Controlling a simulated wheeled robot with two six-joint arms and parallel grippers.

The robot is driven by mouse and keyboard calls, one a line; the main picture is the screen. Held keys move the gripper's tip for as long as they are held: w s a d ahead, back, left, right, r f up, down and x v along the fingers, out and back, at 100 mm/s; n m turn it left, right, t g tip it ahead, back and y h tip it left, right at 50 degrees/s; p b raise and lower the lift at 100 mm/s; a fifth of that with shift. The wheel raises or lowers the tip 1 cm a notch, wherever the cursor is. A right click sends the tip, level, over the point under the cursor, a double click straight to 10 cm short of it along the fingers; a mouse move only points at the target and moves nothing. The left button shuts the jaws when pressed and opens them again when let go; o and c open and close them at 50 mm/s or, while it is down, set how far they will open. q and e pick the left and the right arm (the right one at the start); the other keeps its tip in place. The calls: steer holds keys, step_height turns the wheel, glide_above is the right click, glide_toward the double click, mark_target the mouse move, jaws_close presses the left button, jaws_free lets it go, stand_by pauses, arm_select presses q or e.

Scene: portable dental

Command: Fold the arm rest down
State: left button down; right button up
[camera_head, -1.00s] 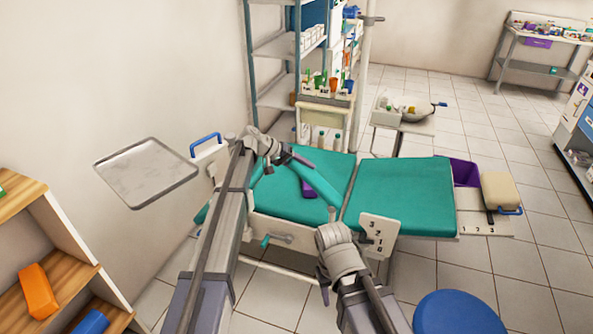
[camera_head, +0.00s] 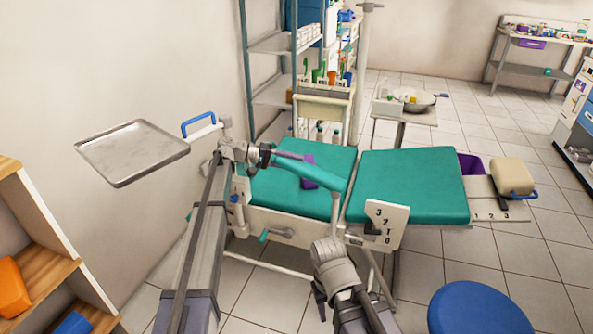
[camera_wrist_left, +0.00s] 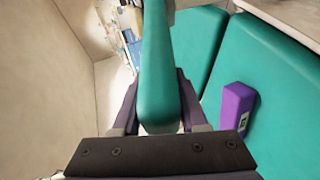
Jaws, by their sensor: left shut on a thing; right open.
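The arm rest (camera_head: 316,176) is a long teal padded bar along the near side of the teal dental chair (camera_head: 410,185). In the head view it stands above the seat edge, nearly level with a slight slope down to the right. My left gripper (camera_head: 284,155) is at its left end. In the left wrist view the arm rest (camera_wrist_left: 157,75) runs between the two fingers, which are shut on it. My right gripper (camera_head: 319,297) is open and empty, low in front of the chair; its fingertips are partly hidden.
A purple block (camera_head: 309,171) lies on the chair behind the arm rest. A numbered white plate (camera_head: 386,222) and a teal-handled lever (camera_head: 275,233) are on the near side. A metal tray (camera_head: 130,152) is at left, and a blue stool (camera_head: 478,308) at lower right.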

arm_select(q)
steer(key=f+h+b, duration=0.1)
steer(key=b, duration=0.1)
steer(key=f+h+b, duration=0.1)
steer(key=f+b, duration=0.1)
steer(key=b, duration=0.1)
steer(key=shift+a+f, duration=0.15)
steer(key=shift+a, duration=0.2)
arm_select(e)
step_height(320, 180, down, 7)
steer(key=shift+d, duration=0.1)
steer(key=shift+r, duration=0.1)
arm_select(q)
steer(key=shift+c, duration=2.2)
jaws_free()
steer(key=shift+w+a+n, duration=0.1)
steer(key=shift+n, duration=0.2)
steer(key=shift+a, duration=0.1)
steer(key=s+a+r, duration=0.1)
steer(key=a, duration=0.6)
steer(key=shift+a, duration=0.25)
arm_select(e)
steer(key=shift+r, duration=0.4)
arm_select(q)
steer(key=shift+a, duration=0.15)
